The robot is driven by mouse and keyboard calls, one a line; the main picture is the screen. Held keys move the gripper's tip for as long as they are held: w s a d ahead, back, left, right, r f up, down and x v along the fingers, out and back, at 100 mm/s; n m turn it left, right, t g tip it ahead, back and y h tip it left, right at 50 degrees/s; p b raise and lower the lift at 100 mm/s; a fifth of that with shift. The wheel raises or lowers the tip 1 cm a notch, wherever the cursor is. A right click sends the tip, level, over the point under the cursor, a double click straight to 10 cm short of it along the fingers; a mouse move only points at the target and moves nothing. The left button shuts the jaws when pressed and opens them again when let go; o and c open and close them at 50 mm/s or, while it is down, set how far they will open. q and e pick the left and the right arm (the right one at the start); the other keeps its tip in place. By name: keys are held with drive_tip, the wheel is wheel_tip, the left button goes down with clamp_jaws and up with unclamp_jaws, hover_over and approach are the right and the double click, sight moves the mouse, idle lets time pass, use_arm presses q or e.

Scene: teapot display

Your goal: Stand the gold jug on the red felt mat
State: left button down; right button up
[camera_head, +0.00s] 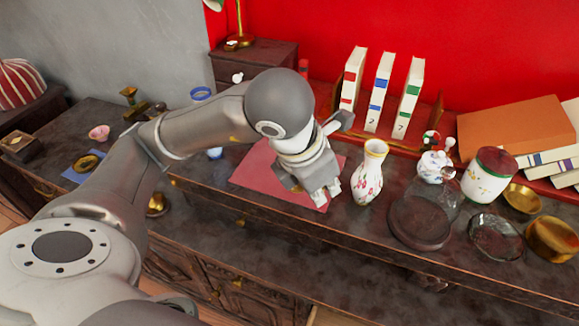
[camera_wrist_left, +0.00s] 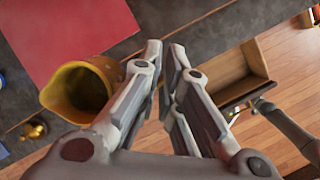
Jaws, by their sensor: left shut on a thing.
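The red felt mat (camera_head: 256,168) lies flat on the dark cabinet top, left of the floral vase. My left gripper (camera_head: 325,191) is over the mat's right part, pointing down. In the left wrist view the gold jug (camera_wrist_left: 80,93) is right beside the left finger, its open mouth facing the camera. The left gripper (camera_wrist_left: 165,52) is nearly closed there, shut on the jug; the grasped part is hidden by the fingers. The jug overlaps the edge of the mat (camera_wrist_left: 55,35) in that view; I cannot tell its height. In the head view the jug is hidden.
The floral vase (camera_head: 368,175) stands close to the right of my left gripper. A glass dome (camera_head: 420,220), a white jar (camera_head: 488,178) and gold bowls (camera_head: 551,240) stand farther right. Books (camera_head: 383,92) stand behind. An open drawer (camera_wrist_left: 232,78) shows in the wrist view.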

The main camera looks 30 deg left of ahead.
use_arm(q)
drive_tip(key=w+a+f+p, duration=0.1)
drive_tip(key=w+a+f, duration=0.3)
drive_tip(key=w+a+f+p, duration=0.1)
drive_tip(key=w+a+f, duration=0.3)
drive_tip(key=a, duration=0.1)
drive_tip(key=shift+w+f, duration=0.1)
drive_tip(key=shift+w, duration=0.05)
drive_tip(key=shift+w+a+f, duration=0.25)
drive_tip(key=shift+w+f, duration=0.1)
drive_tip(key=shift+f, duration=0.15)
drive_tip(key=f, duration=0.1)
drive_tip(key=f+p, duration=0.1)
drive_tip(key=f, duration=0.1)
drive_tip(key=shift+w+a, duration=0.15)
drive_tip(key=shift+a, duration=0.15)
drive_tip(key=shift+f, duration=0.45)
use_arm(e)
drive_tip(key=r, duration=0.3)
drive_tip(key=shift+s+r, duration=0.3)
